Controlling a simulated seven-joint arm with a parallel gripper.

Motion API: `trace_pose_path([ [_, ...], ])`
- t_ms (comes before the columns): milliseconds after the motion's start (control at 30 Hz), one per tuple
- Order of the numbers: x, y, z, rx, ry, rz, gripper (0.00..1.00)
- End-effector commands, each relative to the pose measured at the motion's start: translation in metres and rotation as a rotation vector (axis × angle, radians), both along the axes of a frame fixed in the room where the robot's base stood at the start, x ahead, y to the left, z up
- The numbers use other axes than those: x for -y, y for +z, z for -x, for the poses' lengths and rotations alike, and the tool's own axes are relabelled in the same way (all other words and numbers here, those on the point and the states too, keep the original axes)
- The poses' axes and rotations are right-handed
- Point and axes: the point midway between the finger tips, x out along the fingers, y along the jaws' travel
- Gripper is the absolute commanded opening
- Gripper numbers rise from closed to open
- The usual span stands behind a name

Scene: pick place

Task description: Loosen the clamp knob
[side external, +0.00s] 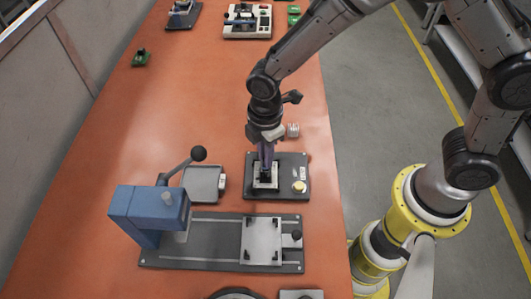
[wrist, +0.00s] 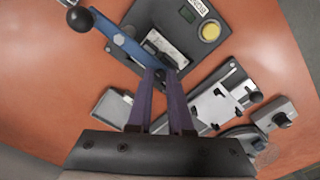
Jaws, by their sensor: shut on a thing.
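My gripper (side external: 266,167) points down over a black fixture base (side external: 290,165) with a yellow button (side external: 299,187). Its purple fingers, also in the wrist view (wrist: 162,72), are close together and shut on a small dark part (side external: 265,179) at the fixture's metal plate. The fingers mostly hide this part, and I cannot tell whether it is seated or lifted. A black knob (side external: 296,235), seemingly the clamp knob, stands at the right end of the press's sliding plate (side external: 262,238). It also shows in the wrist view (wrist: 256,97), apart from my gripper.
A blue press (side external: 150,212) with a ball-ended lever (side external: 198,154) stands at the left. A grey tray (side external: 203,184) lies behind its base. Another fixture (wrist: 278,117) is at the near edge. The orange table's far middle is mostly clear.

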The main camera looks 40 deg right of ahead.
Motion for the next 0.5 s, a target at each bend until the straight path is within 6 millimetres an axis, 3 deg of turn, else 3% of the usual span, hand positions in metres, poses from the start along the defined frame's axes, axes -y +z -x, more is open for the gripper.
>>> trace_pose_path([
  [33, 0.0023, -0.0043, 0.0032, -0.011, 0.000, 0.006, 0.00],
  [67, 0.0023, -0.0043, 0.0032, -0.011, 0.000, 0.006, 0.22],
  [200, 0.0017, -0.0030, 0.0022, -0.008, -0.001, 0.005, 0.47],
  [500, 0.0005, -0.0006, 0.0007, -0.002, -0.001, 0.002, 0.49],
])
